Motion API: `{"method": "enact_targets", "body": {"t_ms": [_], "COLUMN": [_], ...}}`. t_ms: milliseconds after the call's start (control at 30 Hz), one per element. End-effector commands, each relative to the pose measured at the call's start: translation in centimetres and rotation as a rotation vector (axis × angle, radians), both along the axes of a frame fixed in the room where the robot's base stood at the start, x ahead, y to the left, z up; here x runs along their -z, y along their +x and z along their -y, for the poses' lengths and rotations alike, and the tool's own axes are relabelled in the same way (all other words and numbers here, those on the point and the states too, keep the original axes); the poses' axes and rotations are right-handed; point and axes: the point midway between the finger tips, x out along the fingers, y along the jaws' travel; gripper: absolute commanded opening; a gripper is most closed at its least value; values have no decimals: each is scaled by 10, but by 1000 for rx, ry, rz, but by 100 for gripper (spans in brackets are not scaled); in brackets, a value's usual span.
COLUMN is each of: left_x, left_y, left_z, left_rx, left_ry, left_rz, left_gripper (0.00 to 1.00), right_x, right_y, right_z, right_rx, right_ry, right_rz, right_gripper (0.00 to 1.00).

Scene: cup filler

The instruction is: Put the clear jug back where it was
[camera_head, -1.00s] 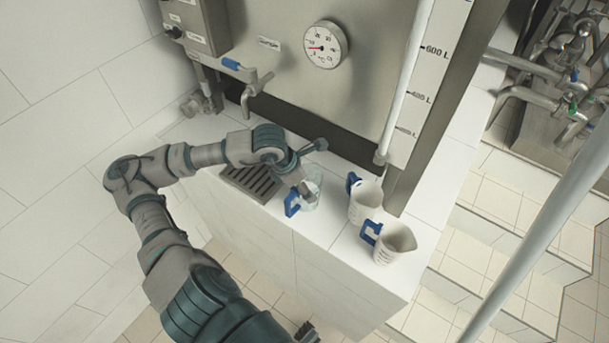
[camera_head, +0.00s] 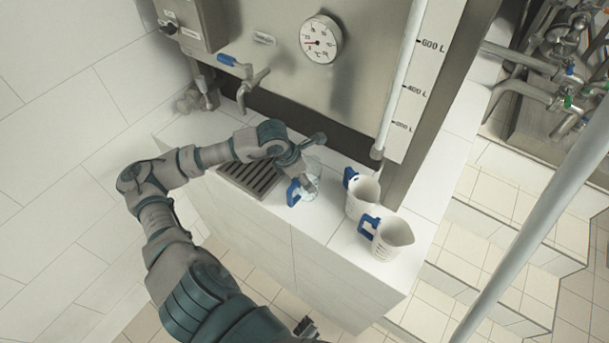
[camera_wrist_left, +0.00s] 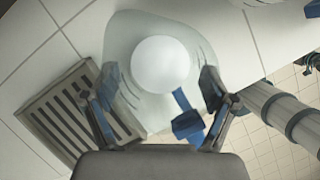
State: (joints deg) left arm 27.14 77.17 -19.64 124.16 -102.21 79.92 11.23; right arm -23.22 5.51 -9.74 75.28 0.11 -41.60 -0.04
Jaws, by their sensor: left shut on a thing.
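The clear jug (camera_head: 312,184) with a blue handle (camera_head: 293,193) is at the counter, between the drain grate and the white jugs. My left gripper (camera_head: 303,176) is shut on it. In the left wrist view, the fingers of my left gripper (camera_wrist_left: 158,105) lie on both sides of the transparent jug (camera_wrist_left: 125,40). A round white patch shows within the jug, and its blue handle (camera_wrist_left: 187,124) points toward the lower right. I cannot tell whether the jug's base touches the counter. A dark piece at the bottom edge (camera_head: 305,328) may be my right gripper, mostly hidden.
Two white jugs with blue handles (camera_head: 362,197) (camera_head: 393,238) stand to the right on the white tiled counter (camera_head: 325,222). The slotted drain grate (camera_head: 250,178) is left of the clear jug, below a tap (camera_head: 252,90). A steel tank (camera_head: 345,75) stands behind.

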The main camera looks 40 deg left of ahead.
Motion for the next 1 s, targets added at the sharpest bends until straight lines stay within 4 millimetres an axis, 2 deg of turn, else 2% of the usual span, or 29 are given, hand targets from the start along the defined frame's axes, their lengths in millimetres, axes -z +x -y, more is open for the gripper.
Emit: {"method": "enact_targets", "body": {"t_ms": [167,200,267,667,767,1000], "left_x": [0,1,1,-1,-12,-62], "left_y": [0,0,0,0,-3,-23], "left_z": [0,0,0,0,-3,-11], "left_rx": [0,0,0,0,-1,-2], "left_ry": [0,0,0,-1,2,4], "left_rz": [1,0,0,0,2,3], "left_gripper": [32,88,100,100,100,100], "right_x": [-1,-2,-3,-4,0,1], "right_y": [2,3,3,4,1,0], "right_z": [0,0,-1,0,1,1], "right_rx": [0,0,0,0,0,-1], "right_ry": [-1,-1,0,-1,-2,-2], "right_rz": [1,2,3,5,-1,-2], "right_gripper": [0,0,0,0,0,0]}}
